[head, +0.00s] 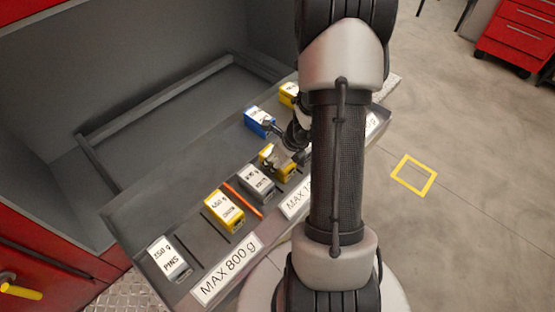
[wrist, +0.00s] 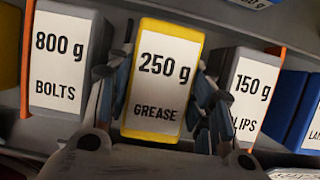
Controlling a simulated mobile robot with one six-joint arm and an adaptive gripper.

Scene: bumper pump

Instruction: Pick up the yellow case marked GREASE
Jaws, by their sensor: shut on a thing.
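The yellow case marked GREASE, 250 g (wrist: 165,80), sits upright between the fingers of my gripper (wrist: 160,95) in the wrist view. The fingers are shut on its two sides. In the head view the yellow case (head: 270,157) is partly covered by my gripper (head: 287,150). It is among the other cases on the grey shelf (head: 145,205); I cannot tell whether it is clear of the shelf.
The grey BOLTS case (wrist: 62,60) stands close on the left, a grey case ending in "LIPS" (wrist: 245,95) close on the right. Orange dividers (wrist: 278,60) stand upright. A blue case (head: 258,121) and another yellow case (head: 224,211) are on the shelf.

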